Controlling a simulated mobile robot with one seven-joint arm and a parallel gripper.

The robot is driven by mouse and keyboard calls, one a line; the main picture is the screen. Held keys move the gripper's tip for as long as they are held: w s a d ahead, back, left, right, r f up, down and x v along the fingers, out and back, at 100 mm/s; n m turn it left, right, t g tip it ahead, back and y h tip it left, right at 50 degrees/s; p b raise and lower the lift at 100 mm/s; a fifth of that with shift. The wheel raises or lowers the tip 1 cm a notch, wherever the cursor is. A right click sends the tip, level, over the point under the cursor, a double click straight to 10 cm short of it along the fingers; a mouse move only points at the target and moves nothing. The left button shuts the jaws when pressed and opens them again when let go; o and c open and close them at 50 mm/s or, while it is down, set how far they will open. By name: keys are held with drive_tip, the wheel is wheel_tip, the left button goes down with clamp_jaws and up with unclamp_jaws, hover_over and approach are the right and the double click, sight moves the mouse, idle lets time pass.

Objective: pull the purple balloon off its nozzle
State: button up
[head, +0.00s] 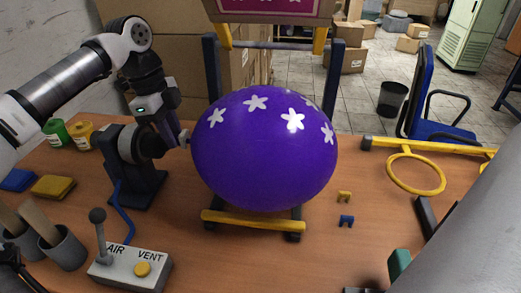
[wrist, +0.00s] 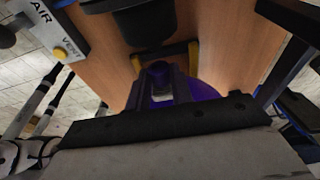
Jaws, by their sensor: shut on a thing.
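The purple balloon (head: 262,155) is inflated, with white flower prints on its upper side. It rests on its side at the yellow-barred stand (head: 255,221), its neck end toward the left. The dark nozzle unit (head: 128,152) stands on the table left of the balloon. My gripper (head: 181,140) is at the balloon's neck, between nozzle and balloon. In the wrist view my gripper (wrist: 162,92) is shut on the neck, with the purple balloon (wrist: 203,92) behind the fingers. Whether the neck is still around the nozzle tip is hidden by my gripper.
A control box (head: 131,268) with a lever and AIR and VENT labels sits at the front left. Cups with wooden-handled tools (head: 62,248) stand beside it. A printing frame (head: 270,10) hangs above the balloon.

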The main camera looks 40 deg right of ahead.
wheel_tip(320, 180, up, 15)
drive_tip(key=p, duration=0.9)
drive_tip(key=shift+f, duration=0.2)
